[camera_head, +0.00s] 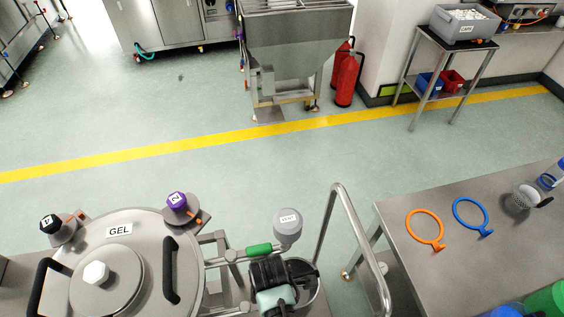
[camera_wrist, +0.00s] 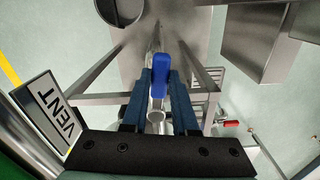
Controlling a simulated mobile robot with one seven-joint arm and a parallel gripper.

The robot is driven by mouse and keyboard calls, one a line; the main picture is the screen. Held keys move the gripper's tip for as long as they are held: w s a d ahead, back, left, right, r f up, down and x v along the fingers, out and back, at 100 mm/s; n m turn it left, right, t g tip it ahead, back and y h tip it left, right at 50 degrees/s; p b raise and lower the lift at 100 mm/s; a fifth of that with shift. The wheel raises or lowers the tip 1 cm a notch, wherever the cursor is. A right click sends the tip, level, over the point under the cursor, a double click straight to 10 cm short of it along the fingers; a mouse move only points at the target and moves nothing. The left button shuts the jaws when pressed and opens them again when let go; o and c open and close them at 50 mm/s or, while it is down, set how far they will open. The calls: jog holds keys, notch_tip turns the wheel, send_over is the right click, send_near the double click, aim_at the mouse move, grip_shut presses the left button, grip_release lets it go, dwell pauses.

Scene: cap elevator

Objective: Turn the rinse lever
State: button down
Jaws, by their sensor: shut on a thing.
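In the wrist view, a bright blue lever handle (camera_wrist: 160,66) on a metal pipe fitting stands between the two dark blue fingers of my gripper (camera_wrist: 160,88). The fingers are closed on its sides. No label shows on this lever, so I cannot tell by name that it is the rinse lever. In the head view, my black gripper (camera_head: 268,271) points down beside the vessel at bottom centre, and its fingertips and the blue lever are hidden. A green handle (camera_head: 258,250) lies just behind it, next to a round grey VENT part (camera_head: 288,224).
The GEL vessel lid (camera_head: 125,262) with black handles is at the left. A curved metal rail (camera_head: 345,235) stands to the right, then a steel table (camera_head: 420,275) with orange and blue rings. A red handle (camera_wrist: 230,124) shows at the lower right of the wrist view. Open floor lies beyond.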

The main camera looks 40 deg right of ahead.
jog(key=shift+w+r, duration=0.1)
jog(key=c, duration=0.7)
grip_release()
notch_tip(320, 180, up, 13)
